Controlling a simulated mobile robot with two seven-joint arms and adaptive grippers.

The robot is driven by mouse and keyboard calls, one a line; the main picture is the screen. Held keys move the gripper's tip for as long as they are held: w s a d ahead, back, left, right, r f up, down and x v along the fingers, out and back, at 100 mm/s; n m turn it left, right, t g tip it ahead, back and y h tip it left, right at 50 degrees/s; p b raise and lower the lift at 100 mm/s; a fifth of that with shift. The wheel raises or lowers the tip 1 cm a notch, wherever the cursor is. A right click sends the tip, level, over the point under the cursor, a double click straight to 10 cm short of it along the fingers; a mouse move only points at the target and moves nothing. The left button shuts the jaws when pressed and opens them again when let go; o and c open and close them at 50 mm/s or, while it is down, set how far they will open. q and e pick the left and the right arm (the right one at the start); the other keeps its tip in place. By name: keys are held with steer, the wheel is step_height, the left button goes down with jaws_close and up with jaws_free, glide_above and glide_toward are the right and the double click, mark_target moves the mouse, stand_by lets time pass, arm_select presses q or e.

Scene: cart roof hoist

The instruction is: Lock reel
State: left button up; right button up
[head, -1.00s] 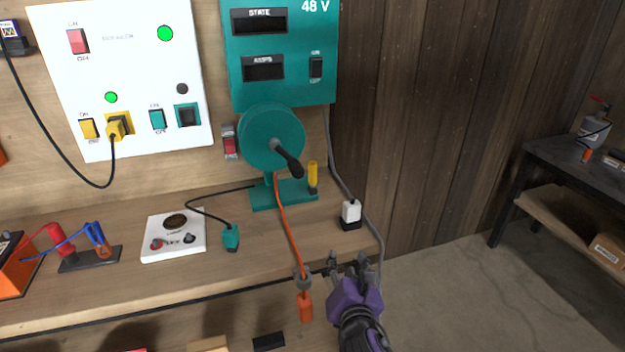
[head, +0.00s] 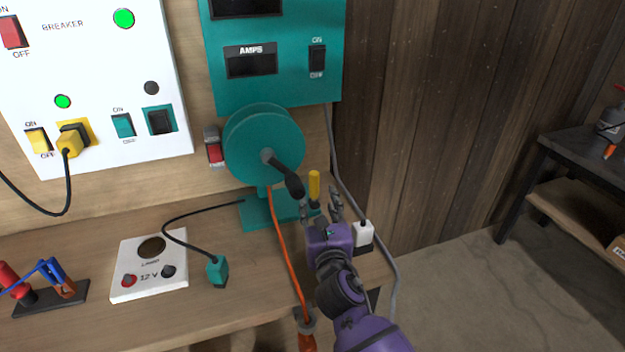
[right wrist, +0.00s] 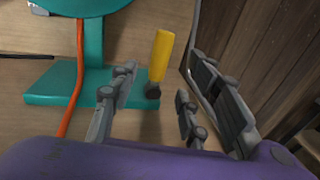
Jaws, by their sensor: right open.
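The teal reel (head: 264,145) stands on a teal base (head: 262,209) on the bench, with a black crank handle on its front. An orange cord (head: 285,245) runs down from it over the bench's front edge. A yellow lever (head: 314,187) stands upright at the base's right end; it also shows in the right wrist view (right wrist: 161,55), with a dark foot. My right gripper (head: 320,204) is open and empty, just in front of the yellow lever. In the right wrist view its fingers (right wrist: 150,98) point toward the lever, which is not clasped. My left gripper is out of view.
A white plug block (head: 363,236) and grey cable stand right of my right gripper. A white lamp box (head: 149,267) and teal plug (head: 217,271) lie left on the bench. The teal 48 V panel (head: 270,84) rises behind the reel.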

mark_target(319, 184)
steer(key=shift+w+r, duration=0.1)
steer(key=shift+w, duration=0.3)
steer(key=shift+w+a+r, duration=0.1)
steer(key=shift+w, duration=0.4)
steer(key=shift+w+a+r, duration=0.1)
steer(key=shift+w, duration=0.4)
steer(key=shift+w+a+f, duration=0.1)
steer(key=shift+w+f, duration=0.1)
steer(key=shift+w, duration=1.05)
steer(key=shift+w+b, duration=0.3)
steer(key=shift+w, duration=0.1)
steer(key=shift+w+r, duration=0.1)
steer(key=shift+w, duration=0.05)
jaws_close()
steer(key=shift+w+d+r+m+p, duration=0.25)
steer(key=shift+d+m+p, duration=0.25)
steer(key=shift+m+p, duration=0.4)
steer(key=shift+d+m, duration=0.15)
steer(key=shift+m, duration=0.15)
steer(key=shift+f+g, duration=0.2)
steer(key=shift+g, duration=0.1)
steer(key=shift+f, duration=0.15)
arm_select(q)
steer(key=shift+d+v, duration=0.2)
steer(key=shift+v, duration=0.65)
arm_select(e)
jaws_free()
